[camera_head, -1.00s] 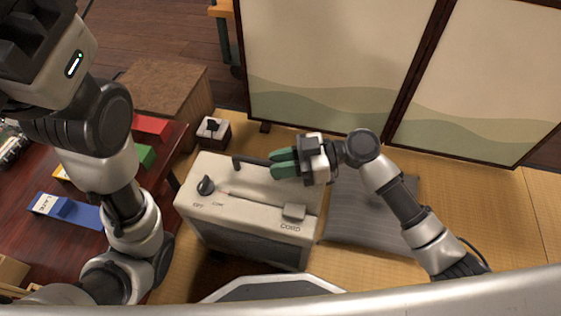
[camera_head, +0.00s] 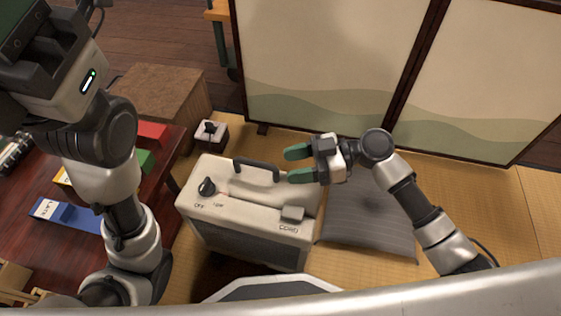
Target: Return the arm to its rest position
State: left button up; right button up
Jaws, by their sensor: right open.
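My right gripper (camera_head: 299,165) has green fingertips and is open and empty. In the picture it lies over the right end of a cream and grey box-shaped appliance (camera_head: 232,200), just right of its dark handle (camera_head: 256,170). A gap shows between the fingers and the handle. The appliance has a black knob (camera_head: 207,187) at left and a raised block marked CORD (camera_head: 292,214) at right. My left arm stands at the left of the view, with its fingertips out of sight.
A dark red table (camera_head: 35,193) with a blue block (camera_head: 65,215) and other coloured blocks lies at left. A brown box (camera_head: 160,92) and a small white-topped box (camera_head: 211,132) stand behind. A grey cushion (camera_head: 365,228) lies on the tatami.

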jog(key=d+r+p, duration=0.1)
jog(key=d, duration=0.5)
jog(key=shift+w+d+r+p, duration=0.2)
jog(key=shift+d+r+p, duration=0.15)
jog(key=shift+p, duration=0.05)
